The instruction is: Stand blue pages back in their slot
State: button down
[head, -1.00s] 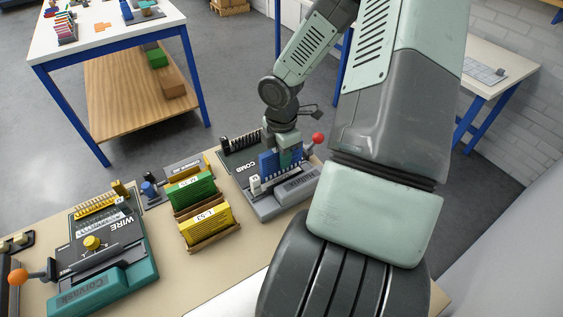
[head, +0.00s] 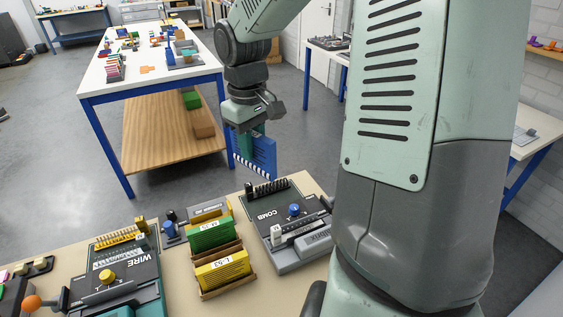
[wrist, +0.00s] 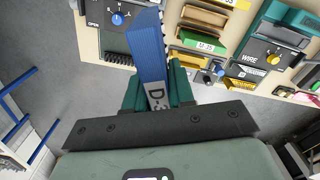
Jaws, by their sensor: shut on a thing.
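The blue pages (head: 258,155) are a blue block with a pale toothed lower edge. My gripper (head: 249,136) is shut on them and holds them in the air, beyond the far edge of the bench top. In the wrist view the blue pages (wrist: 150,48) stick out from between the fingers, with a partly covered label starting with D. A brown holder (head: 203,294) carries green pages (head: 210,235) and yellow pages (head: 222,268). A bare brown strip shows between them; it also shows in the wrist view (wrist: 205,16). I cannot tell which slot belongs to the blue pages.
The COMB machine (head: 270,217), with a blue knob, stands right of the holder. The WIRE machine (head: 95,272) stands left. A small grey-and-yellow item (head: 209,208) sits behind the green pages. A white-topped table (head: 150,75) stands farther back, across open floor.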

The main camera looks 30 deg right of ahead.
jog(key=a+r+m, duration=0.1)
jog(key=a+m, duration=0.1)
jog(key=a, duration=0.2)
jog(key=shift+s+a+f+n, duration=0.6)
jog(key=shift+a+f+n, duration=0.8)
jog(key=shift+f+n, duration=2)
jog(key=shift+s+a+f+n, duration=0.55)
jog(key=shift+a+f+n, duration=1.05)
jog(key=shift+f, duration=3.45)
jog(key=shift+s+a+f+n, duration=0.6)
jog(key=shift+a+f+n, duration=0.65)
jog(key=shift+f+n, duration=2.2)
jog(key=shift+f+m, duration=0.75)
jog(key=shift+f, duration=0.6)
jog(key=c, duration=1.4)
grip_release()
jog(key=shift+o, duration=0.8)
